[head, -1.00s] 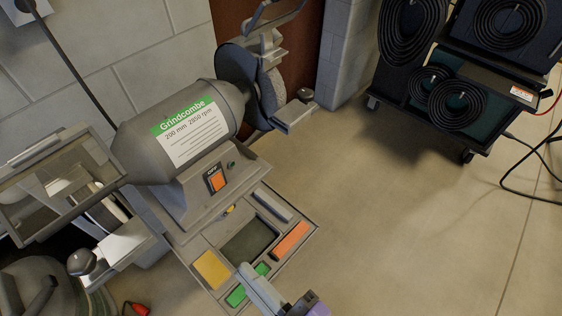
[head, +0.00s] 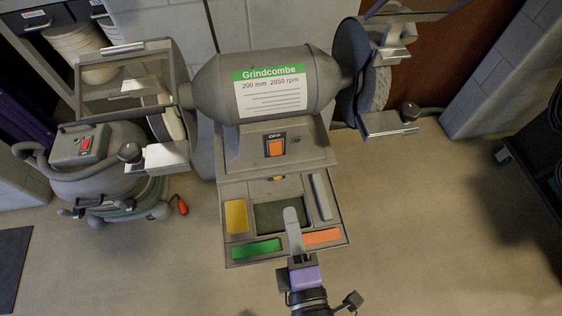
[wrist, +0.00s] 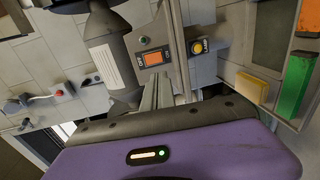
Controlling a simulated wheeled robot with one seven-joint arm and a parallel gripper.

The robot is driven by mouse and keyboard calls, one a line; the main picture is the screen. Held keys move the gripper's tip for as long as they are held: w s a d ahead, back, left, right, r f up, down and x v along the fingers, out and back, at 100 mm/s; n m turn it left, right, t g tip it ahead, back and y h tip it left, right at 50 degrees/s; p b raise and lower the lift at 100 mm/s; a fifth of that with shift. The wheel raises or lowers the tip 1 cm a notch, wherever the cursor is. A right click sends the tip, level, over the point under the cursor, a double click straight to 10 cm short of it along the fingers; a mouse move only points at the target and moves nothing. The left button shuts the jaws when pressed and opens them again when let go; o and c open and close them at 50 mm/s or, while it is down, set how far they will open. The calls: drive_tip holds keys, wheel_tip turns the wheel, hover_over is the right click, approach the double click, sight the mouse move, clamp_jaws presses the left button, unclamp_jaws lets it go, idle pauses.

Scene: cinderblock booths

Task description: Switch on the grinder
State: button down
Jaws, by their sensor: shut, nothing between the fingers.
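The grey bench grinder (head: 207,88) stands on its pedestal, with a green and white label on the motor. Its orange rocker switch (head: 275,148), marked OFF above, is on the front of the base; it also shows in the wrist view (wrist: 153,58). A small dark green lamp (head: 296,140) is right of the switch. My gripper (head: 291,212) is shut and empty, in front of and below the switch, over the tray. In the wrist view its fingers (wrist: 158,88) point towards the grinder base, just below the switch in the picture, apart from it.
A tray (head: 232,262) with yellow, green, orange and grey blocks juts out under the grinder. A yellow round button (wrist: 197,47) sits near the switch. A tool rest (head: 388,125) sticks out right. A vacuum (head: 85,150) stands left.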

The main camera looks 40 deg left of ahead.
sight(276, 154)
drive_tip(key=shift+a, duration=0.1)
drive_tip(key=p+x, duration=0.3)
drive_tip(key=x, duration=1)
drive_tip(key=shift+w+a, duration=0.2)
drive_tip(key=shift+w, duration=0.15)
drive_tip(key=shift+a, duration=0.1)
drive_tip(key=shift+w+a+f+b, duration=0.1)
drive_tip(key=shift+a+f+b, duration=0.05)
drive_tip(key=shift+b, duration=0.85)
